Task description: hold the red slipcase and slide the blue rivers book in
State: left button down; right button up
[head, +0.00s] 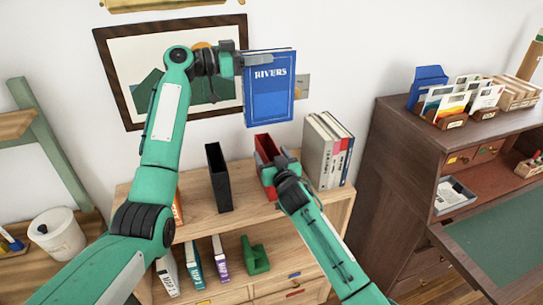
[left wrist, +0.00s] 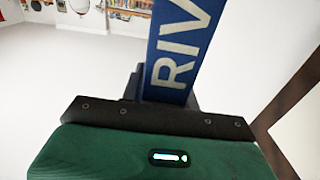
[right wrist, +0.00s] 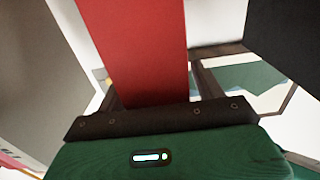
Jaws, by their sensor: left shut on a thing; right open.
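The blue rivers book (head: 268,95) is upright in the air, in front of the wall and above the shelf top. My left gripper (head: 258,61) is shut on its upper left edge. In the left wrist view the book's blue face with large pale letters (left wrist: 180,45) rises from the jaws. The red slipcase (head: 264,146) stands on the shelf top below the book, partly hidden by my right gripper (head: 281,163). In the right wrist view the slipcase (right wrist: 138,50) rises between the open fingers. Whether they touch it is unclear.
A framed picture (head: 120,60) hangs behind my left arm. Bare shelf top (head: 242,208) lies in front.

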pick_arm(q)
jog(key=shift+r, duration=0.15)
pick_arm(e)
jog(key=shift+w, duration=0.1)
jog(key=shift+c, duration=0.4)
jog(key=c, duration=1.1)
jog(key=shift+o, duration=0.2)
